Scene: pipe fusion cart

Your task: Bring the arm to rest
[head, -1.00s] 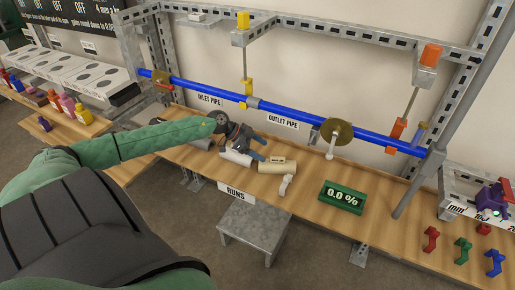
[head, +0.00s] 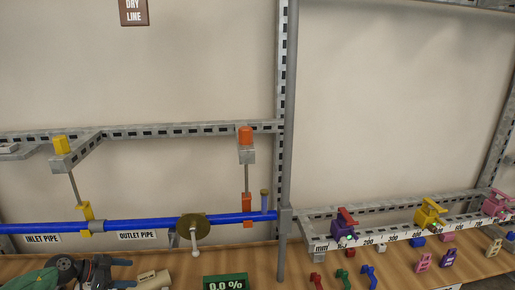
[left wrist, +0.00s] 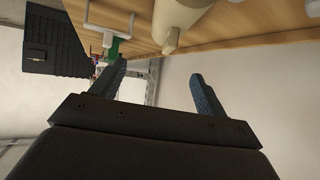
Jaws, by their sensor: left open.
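My left gripper (head: 110,266) is at the lower left of the head view, low in front of the bench and below the blue pipe (head: 140,225). In the left wrist view its two blue-grey fingers (left wrist: 158,88) stand wide apart with nothing between them. A cream cylinder (left wrist: 183,18) lies beyond the fingers, and a similar cream block (head: 153,280) shows beside the gripper in the head view. My right gripper is not in view.
The blue pipe runs along the frame with a yellow clamp (head: 88,218) and a brass disc (head: 192,229). A green 0.0 % display (head: 225,283) stands on the bench. A measuring rail (head: 385,234) carries coloured clamps at right.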

